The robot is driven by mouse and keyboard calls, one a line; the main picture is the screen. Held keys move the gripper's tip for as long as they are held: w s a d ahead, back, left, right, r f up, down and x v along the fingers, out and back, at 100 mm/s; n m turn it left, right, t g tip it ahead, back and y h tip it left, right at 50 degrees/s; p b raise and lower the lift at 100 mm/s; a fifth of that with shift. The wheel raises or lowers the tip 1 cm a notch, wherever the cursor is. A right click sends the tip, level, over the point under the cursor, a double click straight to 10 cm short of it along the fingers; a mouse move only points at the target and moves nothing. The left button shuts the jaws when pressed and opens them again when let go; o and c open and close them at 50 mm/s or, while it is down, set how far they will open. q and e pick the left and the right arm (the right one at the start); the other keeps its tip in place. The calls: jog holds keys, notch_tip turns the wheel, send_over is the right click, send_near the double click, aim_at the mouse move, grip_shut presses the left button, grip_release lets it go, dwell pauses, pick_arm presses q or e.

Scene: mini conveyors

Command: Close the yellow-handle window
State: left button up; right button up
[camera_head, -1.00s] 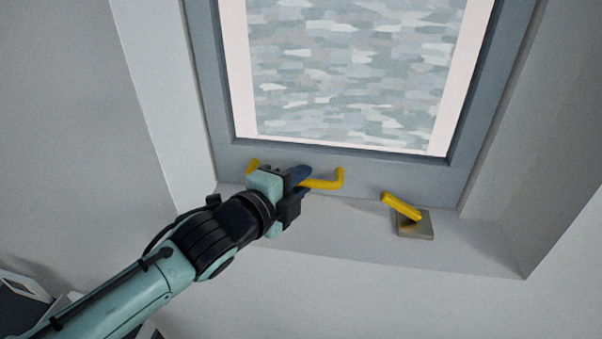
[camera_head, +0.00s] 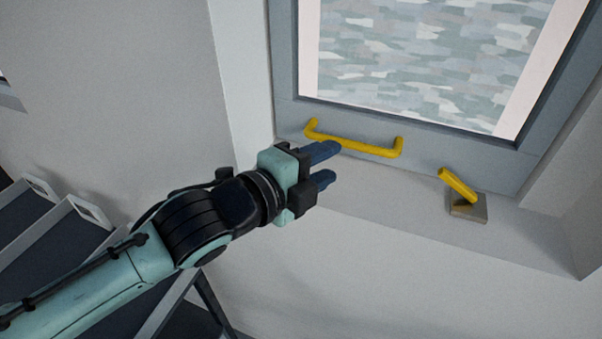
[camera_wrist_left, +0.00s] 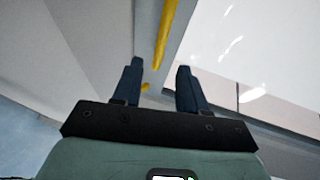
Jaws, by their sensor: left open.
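The window (camera_head: 440,132) has a grey-blue frame around a patterned pane. A yellow bar handle (camera_head: 352,146) runs along its lower rail. I cannot tell whether the window is fully shut. A second yellow lever (camera_head: 457,184) stands tilted on a small metal plate on the sill. My left gripper (camera_head: 330,165) is open and empty, with its dark blue fingers just below the bar's left half; contact is unclear. In the left wrist view, a yellow bar (camera_wrist_left: 166,35) runs beyond the gap between the spread fingertips (camera_wrist_left: 160,68). My right gripper is not in view.
The pale sill (camera_head: 400,200) is clear between my left gripper and the lever's plate (camera_head: 468,209). Recess walls border the window at left (camera_head: 240,75) and right. Dark stair-like steps (camera_head: 50,235) lie at the lower left.

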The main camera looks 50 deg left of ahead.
pick_arm(q)
jog(key=v, duration=0.5)
jog(key=shift+s+d, duration=0.1)
dwell(0.5)
